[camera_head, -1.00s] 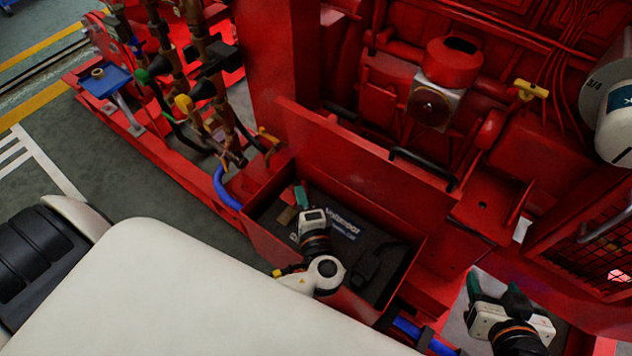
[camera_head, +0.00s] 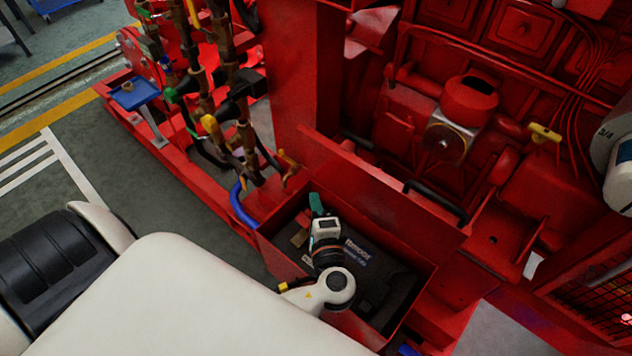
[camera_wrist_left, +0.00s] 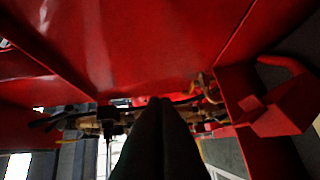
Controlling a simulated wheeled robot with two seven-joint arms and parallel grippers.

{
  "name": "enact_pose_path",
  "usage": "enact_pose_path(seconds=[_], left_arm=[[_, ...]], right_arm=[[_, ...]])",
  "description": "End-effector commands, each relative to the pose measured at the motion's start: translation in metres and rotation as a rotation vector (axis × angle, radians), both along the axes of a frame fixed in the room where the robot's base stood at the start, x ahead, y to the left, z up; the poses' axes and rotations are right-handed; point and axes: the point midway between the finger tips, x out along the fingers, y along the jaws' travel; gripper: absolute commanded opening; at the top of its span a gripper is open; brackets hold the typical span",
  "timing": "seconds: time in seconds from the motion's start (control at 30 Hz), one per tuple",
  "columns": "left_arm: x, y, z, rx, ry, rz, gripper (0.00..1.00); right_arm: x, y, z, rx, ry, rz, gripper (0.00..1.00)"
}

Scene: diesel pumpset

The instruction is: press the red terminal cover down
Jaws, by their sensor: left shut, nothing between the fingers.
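My left gripper (camera_head: 316,203) reaches into the open red battery box (camera_head: 420,290), close to the box's back-left end. Its green-tipped fingers are shut with nothing between them. In the left wrist view the closed dark fingers (camera_wrist_left: 158,105) rise at the middle. A red block-shaped piece (camera_wrist_left: 285,112), which looks like the terminal cover, shows at the right of that view, apart from the fingers. I cannot tell how far it is tilted. The dark battery (camera_head: 375,268) with a printed label lies beside and below my gripper. My right gripper is not in view.
The box's upright red back panel (camera_head: 380,190) stands close behind my left gripper. Brown pipes (camera_head: 240,110) with valves and a blue hose (camera_head: 241,205) are at the left. The red engine (camera_head: 470,100) fills the back right. The grey floor at left is clear.

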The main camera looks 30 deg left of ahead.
Motion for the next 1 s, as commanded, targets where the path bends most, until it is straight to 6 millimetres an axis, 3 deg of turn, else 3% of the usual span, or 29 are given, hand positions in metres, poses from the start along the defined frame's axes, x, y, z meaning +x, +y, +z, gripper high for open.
enact_pose_path(seconds=[0.03, 0.2, 0.57, 0.77, 0.93, 1.0], left_arm=[[0.0, 0.0, 0.007, -0.001, -0.001, 0.0, 0.0], [0.0, 0.0, 0.025, 0.0, 0.0, 0.001, 0.0], [0.0, 0.0, 0.028, 0.001, 0.001, 0.0, 0.0], [-0.004, 0.004, 0.024, -0.043, 0.012, 0.017, 0.0], [-0.021, 0.019, 0.007, -0.224, 0.058, 0.083, 0.0], [-0.031, 0.025, -0.003, -0.333, 0.084, 0.121, 0.0]], right_arm=[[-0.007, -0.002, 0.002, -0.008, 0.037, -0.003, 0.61], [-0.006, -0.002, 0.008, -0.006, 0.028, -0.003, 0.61], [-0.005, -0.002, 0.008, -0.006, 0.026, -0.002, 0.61], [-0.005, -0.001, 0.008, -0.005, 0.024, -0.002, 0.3], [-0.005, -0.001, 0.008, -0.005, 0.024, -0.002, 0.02], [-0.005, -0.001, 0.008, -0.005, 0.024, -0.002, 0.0]])
